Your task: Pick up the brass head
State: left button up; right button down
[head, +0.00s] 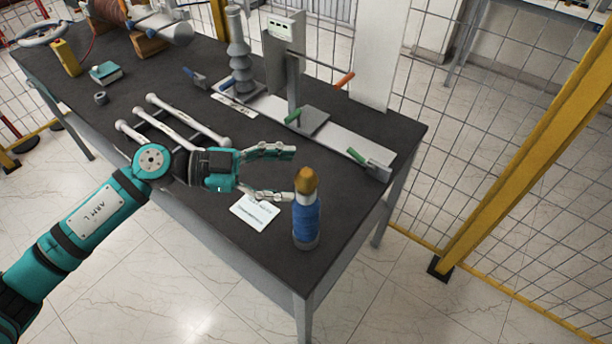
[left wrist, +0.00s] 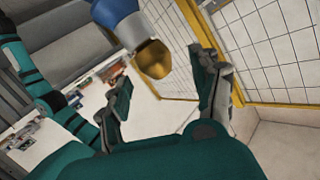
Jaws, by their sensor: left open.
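The brass head (head: 306,181) is a small golden-brown cap on top of an upright blue-wrapped bushing (head: 306,218) near the table's front right corner. My left gripper (head: 292,174) is open, its two fingers pointing toward the brass head from the left. In the left wrist view the brass head (left wrist: 154,60) shows beyond and between the spread fingertips of the left gripper (left wrist: 163,80), with the blue body (left wrist: 112,12) behind it. I cannot tell whether a finger touches it. The right gripper is not in view.
The dark table (head: 262,270) also bears a white card (head: 254,210), a rack of grey bars (head: 176,120), a grey ribbed insulator (head: 238,60) and a clamp stand (head: 287,60) on a long plate. A yellow-framed mesh fence (head: 530,140) stands at the right.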

aim_at(297, 178)
pick_arm(q)
jog(key=p+x, duration=0.1)
jog(key=x, duration=0.3)
jog(key=shift+s+f+p, duration=0.15)
jog(key=shift+p, duration=0.2)
jog(key=shift+d+f, duration=0.25)
jog(key=shift+d, duration=0.15)
jog(key=shift+a, duration=0.1)
jog(key=c, duration=0.7)
grip_shut()
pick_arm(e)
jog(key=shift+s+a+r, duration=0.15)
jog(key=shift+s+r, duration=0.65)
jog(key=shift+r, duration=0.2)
